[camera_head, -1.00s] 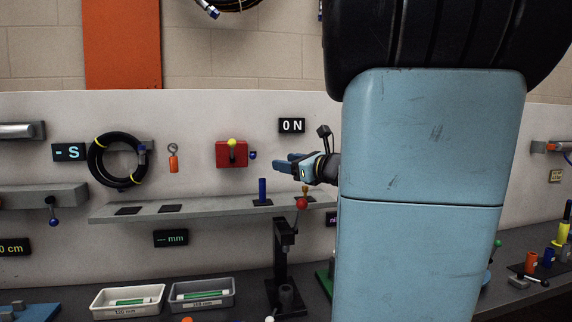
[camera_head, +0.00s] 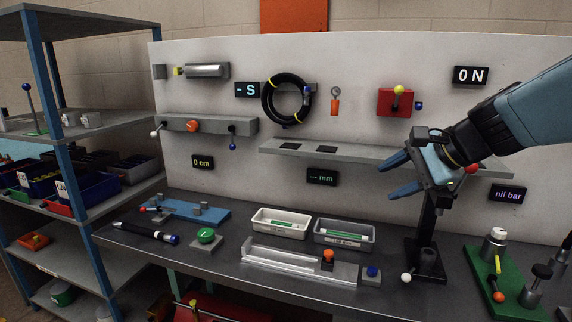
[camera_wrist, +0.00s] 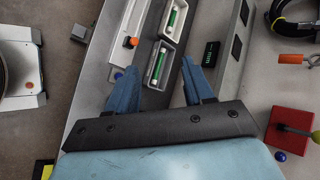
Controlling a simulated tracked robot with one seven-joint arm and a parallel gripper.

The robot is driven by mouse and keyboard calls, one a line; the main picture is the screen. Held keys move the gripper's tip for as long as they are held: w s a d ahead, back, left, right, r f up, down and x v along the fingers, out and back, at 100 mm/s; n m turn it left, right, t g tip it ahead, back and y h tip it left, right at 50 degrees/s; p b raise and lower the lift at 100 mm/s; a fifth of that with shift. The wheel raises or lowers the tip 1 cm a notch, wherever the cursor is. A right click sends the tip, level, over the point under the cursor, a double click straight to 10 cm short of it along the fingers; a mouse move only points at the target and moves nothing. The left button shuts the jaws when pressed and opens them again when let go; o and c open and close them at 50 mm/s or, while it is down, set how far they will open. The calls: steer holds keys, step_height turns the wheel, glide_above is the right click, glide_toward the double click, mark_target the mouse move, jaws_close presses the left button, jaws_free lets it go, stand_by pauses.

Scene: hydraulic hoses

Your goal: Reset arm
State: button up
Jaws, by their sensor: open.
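My gripper (camera_head: 392,176) is at the right of the head view, in front of the back panel and the black press stand (camera_head: 428,228). Its two blue fingers are spread apart and point left. In the wrist view the open fingers (camera_wrist: 160,82) show with nothing between them at the tips. Beyond them lie a white tray (camera_wrist: 184,22) and a grey tray (camera_wrist: 151,82), each with a green-marked item inside. My blue forearm reaches in from the right edge.
A grey shelf (camera_head: 350,156) runs below. A dark hose piece (camera_head: 146,233) lies on the bench's left. A shelf rack (camera_head: 68,160) stands at the left. A green base (camera_head: 500,285) occupies the right.

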steer(key=s+d+f+n+h, duration=0.1)
steer(key=s+n+h, duration=0.2)
steer(key=s+n, duration=0.2)
steer(key=s+d+f+n+g+h, duration=0.1)
steer(key=s+f+n+h, duration=0.1)
steer(key=n, duration=0.6)
steer(key=s+h, duration=0.1)
steer(key=s, duration=0.1)
steer(key=shift+s+f+g, duration=0.25)
steer(key=shift+s+g, duration=0.05)
steer(key=shift+s, duration=0.05)
